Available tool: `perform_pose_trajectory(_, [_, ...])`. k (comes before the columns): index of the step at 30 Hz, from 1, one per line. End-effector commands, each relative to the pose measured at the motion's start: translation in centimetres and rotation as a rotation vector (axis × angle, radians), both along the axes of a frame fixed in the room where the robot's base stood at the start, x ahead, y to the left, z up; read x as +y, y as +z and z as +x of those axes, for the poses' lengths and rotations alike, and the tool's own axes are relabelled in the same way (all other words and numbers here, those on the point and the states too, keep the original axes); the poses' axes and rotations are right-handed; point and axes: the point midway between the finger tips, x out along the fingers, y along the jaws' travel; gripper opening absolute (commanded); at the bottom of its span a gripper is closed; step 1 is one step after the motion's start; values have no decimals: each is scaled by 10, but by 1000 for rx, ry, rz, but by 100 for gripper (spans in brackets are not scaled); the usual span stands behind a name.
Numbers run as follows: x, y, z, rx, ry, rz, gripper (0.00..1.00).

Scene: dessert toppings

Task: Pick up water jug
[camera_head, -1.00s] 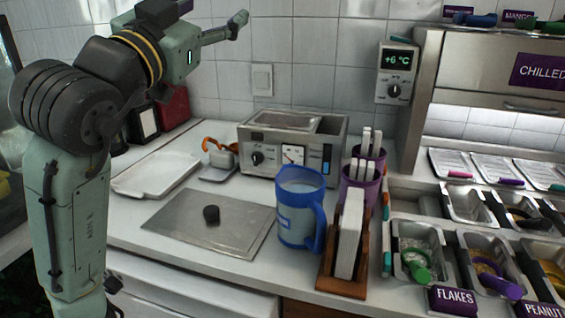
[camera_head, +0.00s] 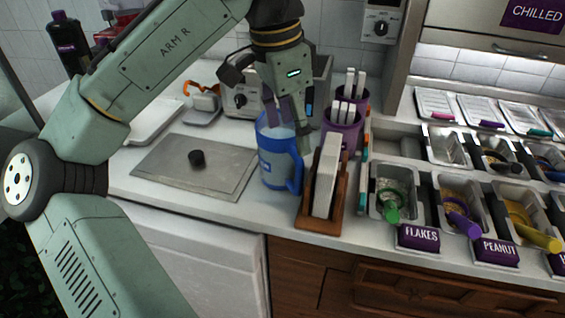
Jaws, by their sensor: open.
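I cannot tell whether either finger touches the jug. My gripper hides part of the rim.
A wooden holder (camera_head: 337,208) with white cards stands close at the jug's right. Purple cups (camera_head: 345,138) are behind it. A metal sheet (camera_head: 225,163) with a small dark knob (camera_head: 196,158) lies left. Topping trays (camera_head: 395,207) fill the right. A toaster-like appliance (camera_head: 235,94) is behind.

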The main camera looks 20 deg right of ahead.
Motion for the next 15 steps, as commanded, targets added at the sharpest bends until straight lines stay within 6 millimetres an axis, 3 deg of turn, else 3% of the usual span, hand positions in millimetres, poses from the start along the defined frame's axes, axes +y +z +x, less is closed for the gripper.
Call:
perform_pose_trajectory(9, [-4, -39, -4, 0, 1, 0, 66])
perform_pose_trajectory(15, [-7, -53, -4, -1, 1, -2, 66])
